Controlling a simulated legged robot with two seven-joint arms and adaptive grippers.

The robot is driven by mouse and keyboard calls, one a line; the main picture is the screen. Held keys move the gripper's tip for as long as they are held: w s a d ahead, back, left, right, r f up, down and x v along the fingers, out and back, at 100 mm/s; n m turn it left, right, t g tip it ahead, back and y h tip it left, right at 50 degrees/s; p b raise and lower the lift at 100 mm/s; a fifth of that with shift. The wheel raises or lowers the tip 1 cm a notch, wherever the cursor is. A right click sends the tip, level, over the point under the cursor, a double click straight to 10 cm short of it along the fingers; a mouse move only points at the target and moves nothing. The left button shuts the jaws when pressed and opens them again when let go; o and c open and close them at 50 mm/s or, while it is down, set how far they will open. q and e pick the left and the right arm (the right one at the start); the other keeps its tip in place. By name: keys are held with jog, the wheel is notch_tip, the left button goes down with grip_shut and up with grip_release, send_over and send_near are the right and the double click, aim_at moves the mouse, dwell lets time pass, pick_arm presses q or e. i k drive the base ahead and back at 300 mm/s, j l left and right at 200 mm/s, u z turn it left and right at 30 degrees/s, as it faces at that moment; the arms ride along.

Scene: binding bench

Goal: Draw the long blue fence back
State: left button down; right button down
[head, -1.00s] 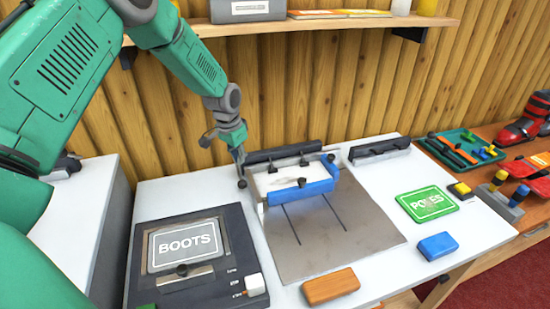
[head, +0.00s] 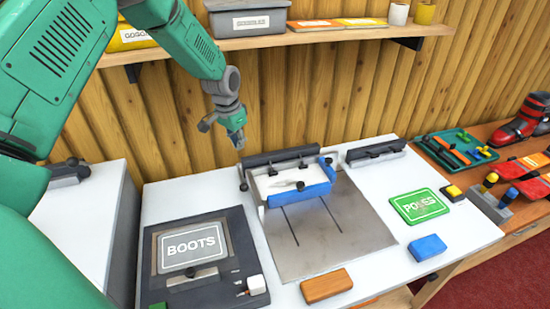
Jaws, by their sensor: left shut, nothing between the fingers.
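The long blue fence (head: 300,193) lies across the back part of the grey metal plate (head: 335,235) on the white bench. A white block or stack (head: 275,183) sits right behind the fence, with a dark clamp bar (head: 285,158) at the back. My left gripper (head: 239,143) is shut and empty. It hangs above the back left of the clamp bar, apart from the fence. My right gripper is not in view.
A dark device with a BOOTS plate (head: 192,247) stands at the left front. An orange block (head: 326,286), a blue block (head: 428,247) and a green POLES plate (head: 421,206) lie on the bench. A shelf (head: 290,38) runs along the wall above.

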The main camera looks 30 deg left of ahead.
aim_at(302, 194)
jog(key=k, duration=1)
